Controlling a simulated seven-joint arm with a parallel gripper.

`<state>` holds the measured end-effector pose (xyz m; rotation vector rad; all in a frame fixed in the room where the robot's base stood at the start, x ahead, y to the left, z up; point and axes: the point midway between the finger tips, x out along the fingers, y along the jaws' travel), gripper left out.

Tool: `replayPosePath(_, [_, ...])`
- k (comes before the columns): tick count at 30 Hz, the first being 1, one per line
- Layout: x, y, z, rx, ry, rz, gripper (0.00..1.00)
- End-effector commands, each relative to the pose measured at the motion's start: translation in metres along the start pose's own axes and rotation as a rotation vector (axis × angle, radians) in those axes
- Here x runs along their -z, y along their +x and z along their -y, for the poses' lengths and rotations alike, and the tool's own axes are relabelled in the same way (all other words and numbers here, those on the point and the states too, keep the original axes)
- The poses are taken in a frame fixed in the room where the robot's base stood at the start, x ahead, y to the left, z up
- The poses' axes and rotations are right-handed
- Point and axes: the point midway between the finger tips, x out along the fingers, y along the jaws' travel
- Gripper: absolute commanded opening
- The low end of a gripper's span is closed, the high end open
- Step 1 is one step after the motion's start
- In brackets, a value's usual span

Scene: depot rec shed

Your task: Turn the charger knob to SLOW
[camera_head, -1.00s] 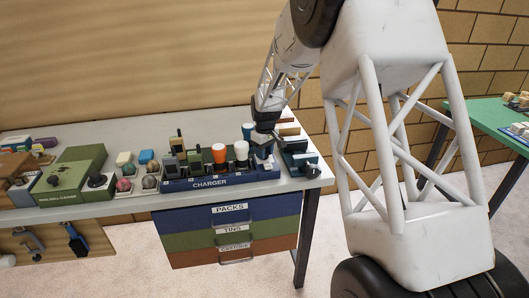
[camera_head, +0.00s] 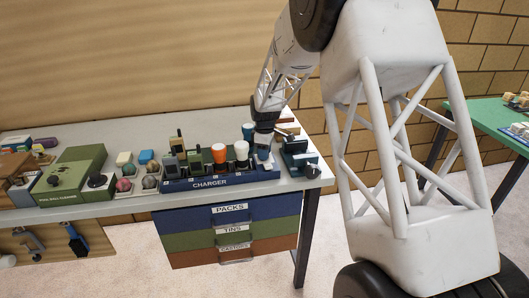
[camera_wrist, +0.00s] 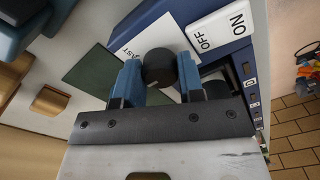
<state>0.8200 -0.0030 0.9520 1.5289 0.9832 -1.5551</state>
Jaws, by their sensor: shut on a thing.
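The blue charger (camera_head: 222,182) stands on the bench with several packs and tools in its slots. At its right end, my gripper (camera_head: 264,153) points down over the panel. In the wrist view my gripper's blue fingers (camera_wrist: 160,76) stand on either side of a dark round knob (camera_wrist: 159,64) and are shut on it. A white label plate beside the knob shows part of a word ending in "AST". The rest of the plate is hidden by the knob and fingers; the word SLOW and the knob's pointer cannot be made out.
A white ON/OFF switch plate (camera_wrist: 221,27) is close beside the knob. A dark green clamp-like thing (camera_head: 298,158) stands right of the charger near the bench end. A green ball-machine box (camera_head: 72,178) and small balls stand left. Labelled drawers (camera_head: 230,228) hang below the bench.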

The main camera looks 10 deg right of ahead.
Motion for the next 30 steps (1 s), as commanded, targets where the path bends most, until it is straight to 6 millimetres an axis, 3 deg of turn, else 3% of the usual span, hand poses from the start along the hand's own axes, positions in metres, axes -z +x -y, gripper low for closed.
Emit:
replayPosePath(7, [0.001, -0.001, 0.000, -0.001, 0.000, -0.001, 0.12])
replayPosePath(8, [0.001, -0.001, 0.000, -0.001, 0.000, -0.001, 0.40])
replayPosePath(12, [0.000, -0.001, 0.000, -0.001, 0.001, 0.000, 0.61])
replayPosePath(23, [0.000, -0.002, 0.000, -0.001, 0.001, 0.000, 0.61])
replayPosePath(30, [0.000, -0.020, 0.000, -0.003, 0.001, -0.001, 0.61])
